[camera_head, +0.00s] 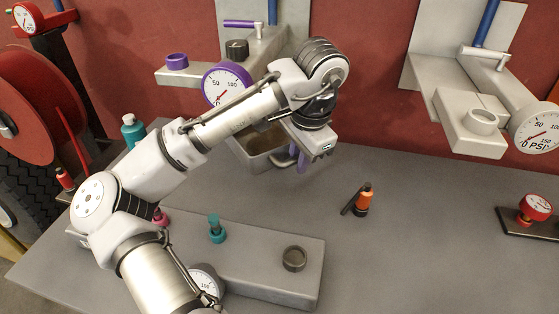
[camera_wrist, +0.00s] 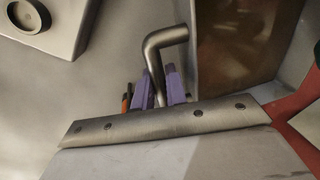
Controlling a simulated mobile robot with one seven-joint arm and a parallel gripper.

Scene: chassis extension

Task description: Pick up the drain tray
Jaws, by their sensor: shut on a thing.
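The drain tray (camera_head: 262,163) is a grey open box with a brownish inside. In the head view it is near the back of the table, below the purple-rimmed gauge, and my arm hides part of it. In the wrist view the tray (camera_wrist: 297,48) is at the upper right, with a bent metal handle (camera_wrist: 158,52) at its side. My gripper (camera_head: 298,158) has purple fingers, which also show in the wrist view (camera_wrist: 160,88). They are shut on the handle, one on each side of it. I cannot tell whether the tray touches the table.
A grey block (camera_head: 250,265) with a round socket and a teal fitting (camera_head: 216,230) lies in front. An orange fitting (camera_head: 363,201) stands on the table to the right. Wall fixtures with gauges (camera_head: 536,132) overhang the back.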

